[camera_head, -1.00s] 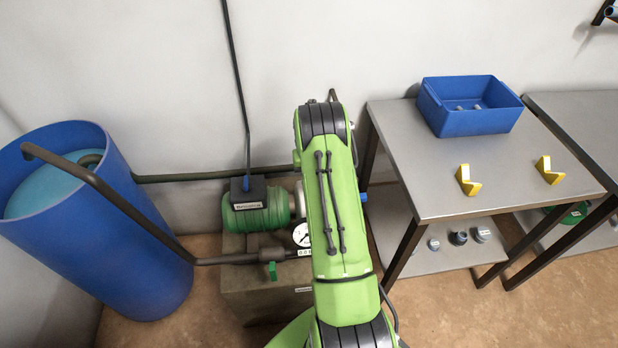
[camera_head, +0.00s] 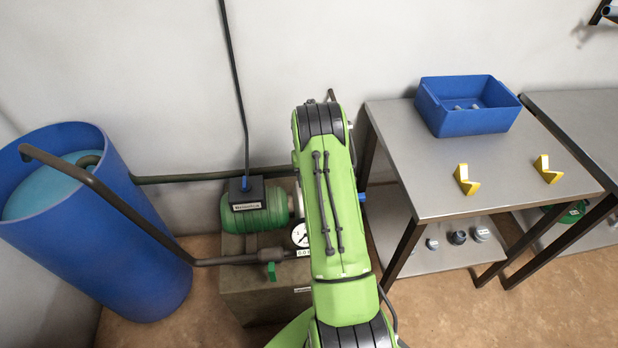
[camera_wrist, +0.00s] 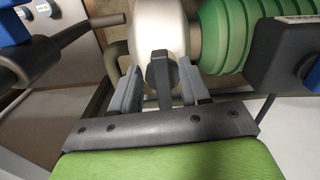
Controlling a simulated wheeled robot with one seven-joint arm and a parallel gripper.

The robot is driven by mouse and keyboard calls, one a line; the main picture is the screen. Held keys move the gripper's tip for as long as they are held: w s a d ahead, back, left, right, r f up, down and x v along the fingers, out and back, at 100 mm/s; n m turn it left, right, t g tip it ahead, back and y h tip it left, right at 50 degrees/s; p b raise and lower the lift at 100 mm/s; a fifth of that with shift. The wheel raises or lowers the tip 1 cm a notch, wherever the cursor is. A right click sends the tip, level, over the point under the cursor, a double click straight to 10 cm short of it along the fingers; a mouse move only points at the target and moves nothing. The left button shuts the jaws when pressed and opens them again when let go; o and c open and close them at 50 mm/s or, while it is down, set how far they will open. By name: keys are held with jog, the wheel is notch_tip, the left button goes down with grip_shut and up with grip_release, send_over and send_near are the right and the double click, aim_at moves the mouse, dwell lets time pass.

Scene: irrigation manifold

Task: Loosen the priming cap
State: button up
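The priming cap (camera_wrist: 161,72) is a dark grey piece with a narrow bar. It sits on the pale, rounded pump housing (camera_wrist: 158,28) in the wrist view. In the head view my green arm hides the cap and my gripper.
A blue water barrel (camera_head: 120,235) stands at left, with a dark pipe (camera_head: 110,195) running to the pump. A pressure gauge (camera_head: 300,234) and green valve handle (camera_head: 271,271) are close to my arm. A steel table (camera_head: 420,185) with a blue bin (camera_head: 470,120) stands at right.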

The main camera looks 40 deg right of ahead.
notch_tip(320, 180, up, 16)
jog(key=p, duration=0.3)
jog(key=shift+f+p, duration=0.15)
jog(key=shift+p, duration=0.25)
